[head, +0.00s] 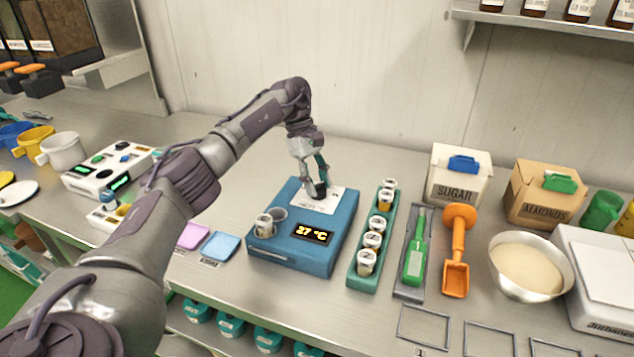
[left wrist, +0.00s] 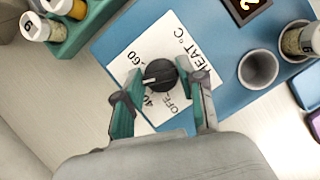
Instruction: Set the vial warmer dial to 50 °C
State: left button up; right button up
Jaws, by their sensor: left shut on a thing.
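The vial warmer is a blue box (head: 280,248) on the counter with a lit display (head: 313,234) that seems to read 37 °C, though the first digit is blurred. Its black dial (left wrist: 160,75) sits on a white label plate (left wrist: 201,52); in the left wrist view its white mark points left, between the 40 and 60 marks. My left gripper (head: 318,190) is shut on the dial from above, one finger on each side. The gripper partly hides the dial in the head view. My right gripper is not in view.
A labelled vial (head: 264,226) stands in the warmer beside an empty well (left wrist: 257,68). A green rack (head: 358,279) of several vials stands close on the warmer's right. Pink and blue pads (head: 220,246) lie on its left. The counter behind the warmer is clear.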

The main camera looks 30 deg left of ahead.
pick_arm(q)
jog(key=shift+r, duration=0.1)
jog(key=o, duration=1.1)
jog(key=shift+o, duration=0.2)
jog(key=v, duration=1.2)
